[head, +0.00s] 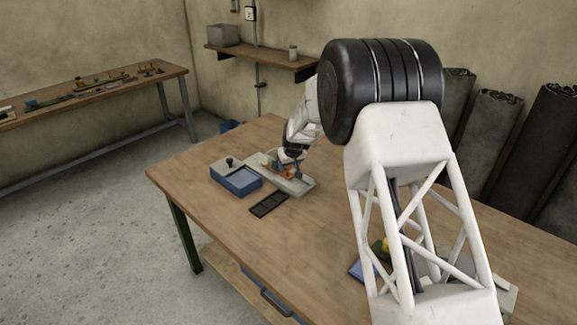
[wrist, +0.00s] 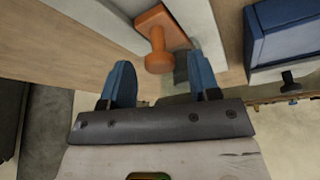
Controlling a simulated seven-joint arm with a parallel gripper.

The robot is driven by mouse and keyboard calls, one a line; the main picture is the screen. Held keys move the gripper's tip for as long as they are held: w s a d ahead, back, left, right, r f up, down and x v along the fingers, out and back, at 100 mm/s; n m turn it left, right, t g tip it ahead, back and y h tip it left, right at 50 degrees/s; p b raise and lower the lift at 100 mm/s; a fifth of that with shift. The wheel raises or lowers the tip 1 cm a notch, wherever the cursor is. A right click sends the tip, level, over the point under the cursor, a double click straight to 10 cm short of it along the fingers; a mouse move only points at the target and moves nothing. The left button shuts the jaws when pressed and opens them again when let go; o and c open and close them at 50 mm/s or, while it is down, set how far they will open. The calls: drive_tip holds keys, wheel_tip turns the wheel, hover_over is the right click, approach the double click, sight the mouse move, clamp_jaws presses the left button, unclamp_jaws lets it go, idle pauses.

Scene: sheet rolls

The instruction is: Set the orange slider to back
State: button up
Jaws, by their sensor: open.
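The orange slider (wrist: 154,31) has a flat plate and a round knob and sits on a pale grey base (wrist: 208,32) in the wrist view. In the head view, a small part of the orange slider (head: 289,171) shows on the base (head: 303,187), mostly hidden by my gripper (head: 287,163). In the wrist view my gripper (wrist: 160,72) is open, with its two blue fingers spread. The knob appears between and just ahead of the fingertips, with gaps on both sides. I cannot tell whether the fingers are level with it.
A blue box (head: 236,184) with a dark knob stands left of the base; it also shows in the wrist view (wrist: 288,50). A dark flat tray (head: 269,205) lies in front. A yellow and blue item is partly hidden behind my arm. The table's left front is clear.

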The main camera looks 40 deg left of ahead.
drive_tip(key=shift+f, duration=0.15)
clamp_jaws()
drive_tip(key=shift+d, duration=3.8)
unclamp_jaws()
drive_tip(key=v, duration=0.7)
drive_tip(key=shift+d+r, duration=0.2)
drive_tip(key=shift+r, duration=0.15)
